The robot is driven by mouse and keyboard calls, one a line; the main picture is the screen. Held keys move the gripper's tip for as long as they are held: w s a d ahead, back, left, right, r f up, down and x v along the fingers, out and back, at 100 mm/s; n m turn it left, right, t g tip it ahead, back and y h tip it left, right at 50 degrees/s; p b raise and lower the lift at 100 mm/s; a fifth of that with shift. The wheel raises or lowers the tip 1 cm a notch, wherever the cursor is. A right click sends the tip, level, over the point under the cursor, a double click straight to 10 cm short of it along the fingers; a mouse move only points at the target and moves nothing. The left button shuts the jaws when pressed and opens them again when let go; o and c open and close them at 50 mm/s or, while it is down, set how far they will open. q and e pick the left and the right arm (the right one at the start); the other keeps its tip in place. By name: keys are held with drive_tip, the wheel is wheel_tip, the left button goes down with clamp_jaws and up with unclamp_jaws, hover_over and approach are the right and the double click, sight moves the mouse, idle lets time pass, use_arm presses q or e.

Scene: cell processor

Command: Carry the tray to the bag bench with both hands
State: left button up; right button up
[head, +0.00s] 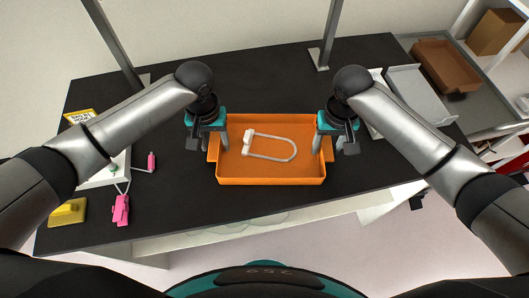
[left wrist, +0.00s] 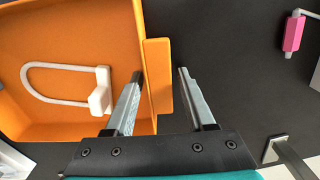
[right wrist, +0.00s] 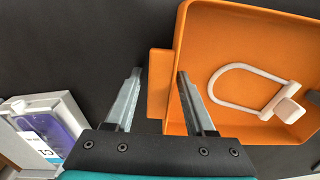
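The orange tray (head: 270,181) lies on the black bench top (head: 285,80) with a white U-shaped tube piece (head: 285,138) in it. My left gripper (head: 219,146) is at the tray's left side handle; in the left wrist view its open fingers (left wrist: 160,75) stand either side of the tray's handle tab (left wrist: 159,70). My right gripper (head: 326,144) is at the right side; in the right wrist view its open fingers (right wrist: 160,72) straddle the other handle tab (right wrist: 159,85). Gaps show between fingers and tabs. Which bench is the bag bench I cannot tell.
Pink clamps (head: 121,210), a yellow block (head: 67,212) and a yellow sign (head: 80,117) are on the left. A grey tray (head: 418,95) and a brown bin (head: 446,66) are at the right. Grey posts rise at the bench's back. Bench space behind the tray is clear.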

use_arm(q)
drive_tip(key=shift+o, duration=0.6)
use_arm(e)
drive_tip(key=shift+o, duration=0.6)
use_arm(q)
drive_tip(key=shift+r, duration=0.1)
use_arm(e)
drive_tip(key=shift+r, duration=0.2)
use_arm(q)
wheel_tip(320, 180, up, 12)
use_arm(e)
wheel_tip(320, 180, up, 12)
drive_tip(key=shift+f, duration=0.15)
use_arm(q)
drive_tip(key=shift+s, duration=0.1)
use_arm(e)
drive_tip(key=shift+s+f, duration=0.1)
